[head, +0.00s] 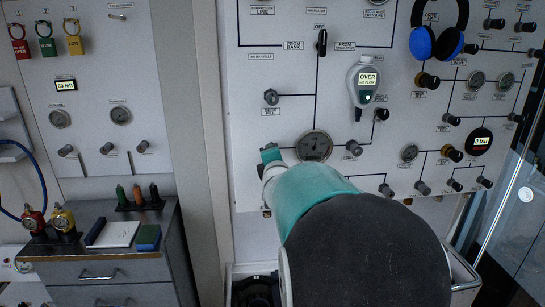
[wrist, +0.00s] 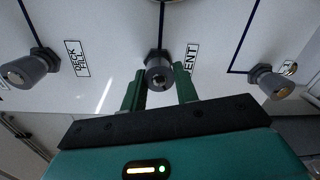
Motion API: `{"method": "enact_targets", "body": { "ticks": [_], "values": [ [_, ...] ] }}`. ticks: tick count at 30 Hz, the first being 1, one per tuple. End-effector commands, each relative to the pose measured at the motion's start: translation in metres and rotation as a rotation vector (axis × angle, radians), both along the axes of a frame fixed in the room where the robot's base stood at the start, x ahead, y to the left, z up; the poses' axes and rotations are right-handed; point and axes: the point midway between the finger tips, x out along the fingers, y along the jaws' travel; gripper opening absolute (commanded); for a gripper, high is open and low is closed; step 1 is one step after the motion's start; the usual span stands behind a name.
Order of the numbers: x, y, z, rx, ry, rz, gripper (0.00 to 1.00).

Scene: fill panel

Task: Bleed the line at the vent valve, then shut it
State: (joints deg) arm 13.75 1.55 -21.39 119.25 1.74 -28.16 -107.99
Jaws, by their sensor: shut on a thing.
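In the head view my gripper (head: 268,160) shows only in part, low on the panel left of a round dial gauge (head: 313,146). My arm hides the vent valve there. I cannot tell how far the knob is turned.
Other knobs sit left (wrist: 28,68) and right (wrist: 272,82) of my gripper. A handheld meter (head: 366,82) reading "OVER", blue headphones (head: 437,42) and a "0 bar" display (head: 480,141) are on the panel. A drawer cabinet (head: 100,270) stands at lower left.

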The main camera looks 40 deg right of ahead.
Motion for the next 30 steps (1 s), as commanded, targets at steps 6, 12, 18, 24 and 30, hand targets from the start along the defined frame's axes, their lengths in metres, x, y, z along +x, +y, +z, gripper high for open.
{"method": "enact_targets", "body": {
  "ticks": [6, 12, 18, 24, 30],
  "values": [
    [-0.0003, 0.0002, -0.0013, -0.109, 0.077, 0.000, 0.07],
    [-0.0004, 0.0001, -0.0015, -0.165, 0.115, 0.000, 0.07],
    [-0.0004, 0.0001, -0.0016, -0.186, 0.129, 0.000, 0.07],
    [-0.0005, 0.0001, -0.0016, -0.187, 0.129, 0.000, 0.07],
    [-0.0004, 0.0002, -0.0016, -0.186, 0.130, 0.000, 0.42]
  ]
}}
